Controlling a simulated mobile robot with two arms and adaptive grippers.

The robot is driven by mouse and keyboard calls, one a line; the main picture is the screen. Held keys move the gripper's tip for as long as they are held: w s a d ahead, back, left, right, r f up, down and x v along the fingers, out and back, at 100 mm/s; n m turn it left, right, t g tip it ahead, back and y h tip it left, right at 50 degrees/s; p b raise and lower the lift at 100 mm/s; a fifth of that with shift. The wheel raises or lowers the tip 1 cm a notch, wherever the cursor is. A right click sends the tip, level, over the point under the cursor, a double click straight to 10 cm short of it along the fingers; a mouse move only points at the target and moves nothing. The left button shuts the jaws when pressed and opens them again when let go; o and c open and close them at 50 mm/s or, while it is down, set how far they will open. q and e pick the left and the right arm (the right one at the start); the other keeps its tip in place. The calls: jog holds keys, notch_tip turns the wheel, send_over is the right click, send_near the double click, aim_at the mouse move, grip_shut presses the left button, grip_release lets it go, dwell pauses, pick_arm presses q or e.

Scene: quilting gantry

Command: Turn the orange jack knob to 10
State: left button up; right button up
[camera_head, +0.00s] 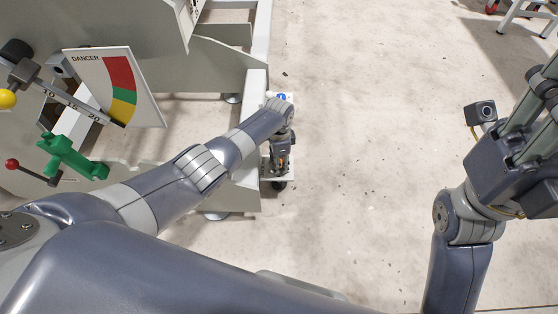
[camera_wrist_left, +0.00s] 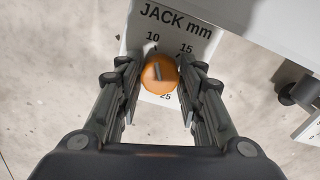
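In the left wrist view the orange jack knob (camera_wrist_left: 160,74) sits on a white dial plate (camera_wrist_left: 170,22) lettered "JACK mm". The numbers 10, 15 and 25 show around it. A grey mark on the knob runs nearly up and down, its upper end leaning slightly left toward the 10 side. My left gripper (camera_wrist_left: 160,70) has one finger on each side of the knob, very close to its edges. I cannot tell whether they press on it. In the head view my left gripper (camera_head: 281,155) points down at the machine's edge. My right gripper (camera_head: 530,125) is empty at the right edge.
The grey machine frame (camera_head: 212,65) stands at the left, with a danger gauge (camera_head: 118,85), a green handle (camera_head: 70,158), a red-knobbed lever (camera_head: 12,164) and a yellow knob (camera_head: 7,98). The concrete floor (camera_head: 365,130) between the arms is clear.

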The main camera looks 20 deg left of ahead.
pick_arm(q)
jog(key=shift+o, duration=0.7)
notch_tip(320, 180, up, 12)
dwell(0.4)
jog(key=shift+d, duration=0.1)
